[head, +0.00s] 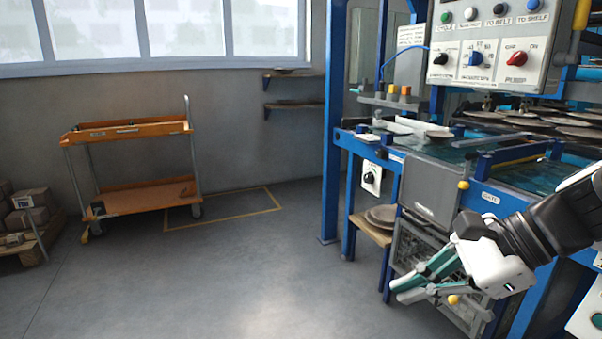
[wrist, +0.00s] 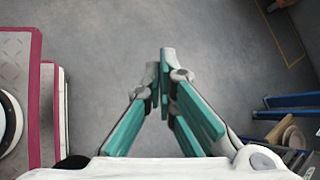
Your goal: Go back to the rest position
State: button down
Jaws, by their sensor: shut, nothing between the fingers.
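My gripper (head: 396,292) is at the lower right in the head view, in front of the blue plate dryer frame (head: 334,110). Its white body and teal fingers point left and slightly down. In the wrist view the fingertips of my gripper (wrist: 166,62) meet over the grey floor, with nothing between them. My dark arm comes in from the right edge of the head view.
The control panel (head: 488,50) is above the belt (head: 460,150). Stacked plates (head: 382,215) lie on a low wooden shelf beside the frame. An orange cart (head: 150,197) stands at left, and cardboard boxes (head: 28,217) at far left. The middle floor is clear.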

jog(key=s+a+n+g+h, duration=0.3)
jog(key=s+n, duration=0.6)
jog(key=s, duration=0.3)
jog(key=s+d+n+h, duration=0.5)
jog(key=s+d+n, duration=0.1)
jog(key=s+n, duration=0.3)
notch_tip(320, 180, up, 30)
jog(key=t+p, duration=0.3)
jog(key=p, duration=2.7)
jog(key=shift+w+r+t, duration=0.15)
jog(key=shift+w+t, duration=0.05)
jog(key=shift+t, duration=0.1)
dwell(1.4)
